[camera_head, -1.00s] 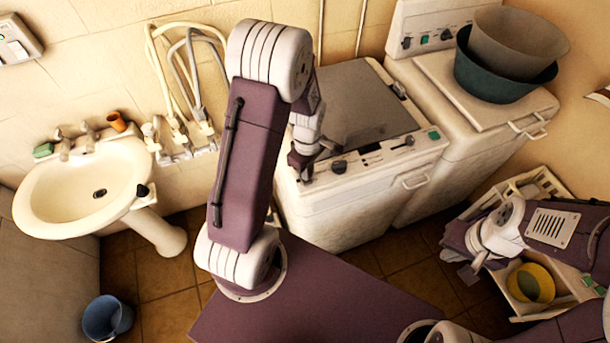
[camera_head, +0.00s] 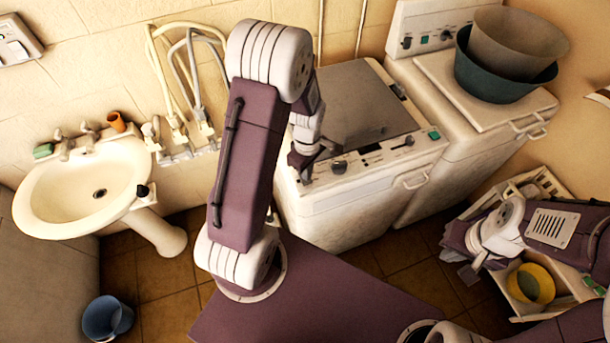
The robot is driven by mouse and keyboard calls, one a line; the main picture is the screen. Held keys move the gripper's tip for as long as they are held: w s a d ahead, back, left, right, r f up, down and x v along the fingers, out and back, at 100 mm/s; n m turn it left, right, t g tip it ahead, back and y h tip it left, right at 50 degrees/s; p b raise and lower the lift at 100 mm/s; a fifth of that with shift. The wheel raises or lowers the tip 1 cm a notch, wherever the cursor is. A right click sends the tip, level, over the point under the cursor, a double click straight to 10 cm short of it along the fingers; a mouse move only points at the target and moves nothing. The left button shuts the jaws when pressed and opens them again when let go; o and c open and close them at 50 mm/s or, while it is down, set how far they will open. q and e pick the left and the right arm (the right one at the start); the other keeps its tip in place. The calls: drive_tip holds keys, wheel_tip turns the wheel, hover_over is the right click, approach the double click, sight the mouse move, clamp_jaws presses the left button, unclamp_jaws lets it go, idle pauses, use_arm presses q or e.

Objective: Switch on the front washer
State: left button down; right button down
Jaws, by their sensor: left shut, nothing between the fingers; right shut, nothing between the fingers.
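The front washer (camera_head: 345,214) is the white top-loading machine in the middle, with a grey lid (camera_head: 372,98). Its control panel runs along the near top edge, with a dark knob (camera_head: 339,167) at the left part, smaller controls further right and a green button (camera_head: 434,135) at the right end. My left gripper (camera_head: 306,178) is at the left end of this panel, just left of the dark knob, shut and empty. I cannot tell whether it touches the panel. My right gripper (camera_head: 468,270) is at the lower right, shut, beside the white rack and away from the washer.
A second white machine (camera_head: 440,95) stands behind to the right with basins (camera_head: 508,75) on it. A washbasin (camera_head: 75,205) is at left, with hoses (camera_head: 180,90) on the wall. A blue bucket (camera_head: 107,318) and a rack holding a yellow bowl (camera_head: 533,284) are on the floor.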

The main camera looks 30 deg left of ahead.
sight(315, 194)
use_arm(q)
drive_tip(key=shift+f+b, duration=0.7)
drive_tip(key=shift+f, duration=0.25)
idle(0.7)
wheel_tip(315, 194, up, 2)
drive_tip(key=shift+r+p, duration=0.25)
drive_tip(key=shift+p, duration=1)
wheel_tip(315, 194, up, 5)
drive_tip(key=p, duration=0.4)
drive_tip(key=shift+f, duration=0.25)
